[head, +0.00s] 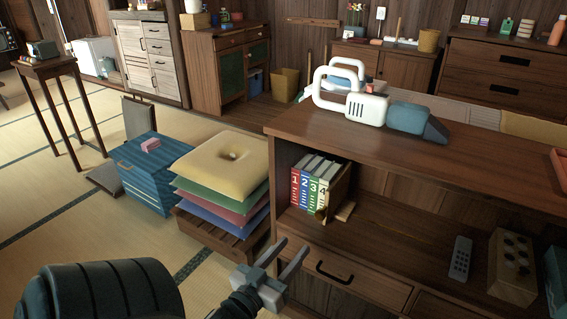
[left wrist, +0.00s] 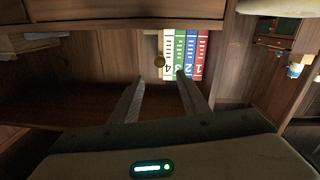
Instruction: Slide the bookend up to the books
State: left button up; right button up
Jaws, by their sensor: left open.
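Several numbered binder-like books (head: 309,187), red, blue, green and white, stand upright at the left end of the open shelf compartment. The brown wooden bookend (head: 339,190) is at the right side of book 4, with a round brass knob low at its front. I cannot tell whether it touches the book. In the left wrist view, the books (left wrist: 187,55) appear upside down, with the knob of the bookend (left wrist: 159,60) beside them. My left gripper (head: 294,247) is open and empty, in front of and below the books. It also shows in the left wrist view (left wrist: 160,77). My right gripper is not seen.
The cabinet (head: 450,165) carries a white and grey handheld appliance (head: 368,107) on top. Stacked cushions (head: 222,165) stand left of the cabinet. The shelf middle is clear.

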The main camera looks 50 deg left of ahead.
pick_arm(q)
jog(key=shift+v, duration=1.35)
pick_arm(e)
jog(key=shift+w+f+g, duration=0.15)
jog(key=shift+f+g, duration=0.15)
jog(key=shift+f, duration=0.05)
pick_arm(q)
jog(key=shift+d, duration=0.1)
